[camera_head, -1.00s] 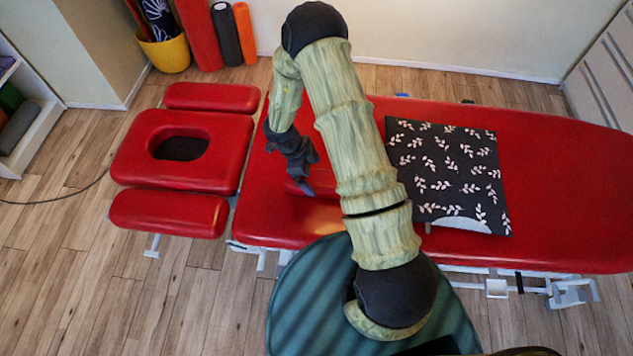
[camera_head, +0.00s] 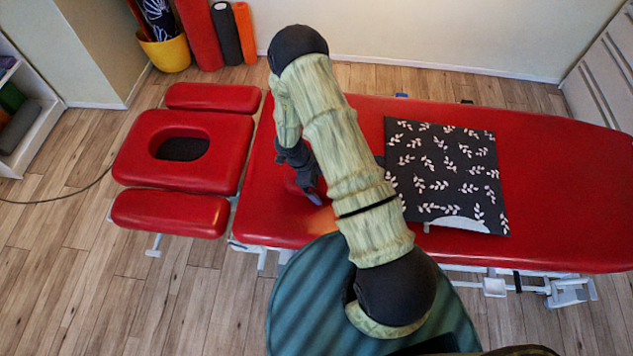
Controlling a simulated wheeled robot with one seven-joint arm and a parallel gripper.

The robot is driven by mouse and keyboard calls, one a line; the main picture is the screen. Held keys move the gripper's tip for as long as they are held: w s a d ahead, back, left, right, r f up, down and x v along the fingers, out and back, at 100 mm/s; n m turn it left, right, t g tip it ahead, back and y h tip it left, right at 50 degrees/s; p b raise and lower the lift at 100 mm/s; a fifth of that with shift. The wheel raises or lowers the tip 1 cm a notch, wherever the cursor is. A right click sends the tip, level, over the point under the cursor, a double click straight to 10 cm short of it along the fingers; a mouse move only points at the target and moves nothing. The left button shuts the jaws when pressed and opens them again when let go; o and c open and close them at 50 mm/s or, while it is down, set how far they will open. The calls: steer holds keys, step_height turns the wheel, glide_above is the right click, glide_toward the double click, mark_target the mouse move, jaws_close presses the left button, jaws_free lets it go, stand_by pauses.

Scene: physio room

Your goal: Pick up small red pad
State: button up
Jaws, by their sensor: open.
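The small red pad (camera_head: 293,188) lies on the red treatment table (camera_head: 560,190), left of its middle. It has nearly the same red as the table top, and my arm and gripper hide much of it. My gripper (camera_head: 312,193) is dark and points down at the pad, partly behind my pale green arm. Its jaws are open, with nothing seen between them. I cannot tell whether the fingers touch the pad.
A dark cushion with white leaves (camera_head: 450,175) lies right of my arm. A separate red headrest (camera_head: 180,150) with a face hole and two side pads stands left. A yellow pot (camera_head: 167,52) and rolls stand by the wall. The table's right part is clear.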

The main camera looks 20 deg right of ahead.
stand_by(0.3)
steer(key=c, duration=1.1)
steer(key=shift+c, duration=0.2)
steer(key=shift+r, duration=0.1)
step_height(320, 180, up, 10)
steer(key=shift+f, duration=0.1)
steer(key=shift+d, duration=0.1)
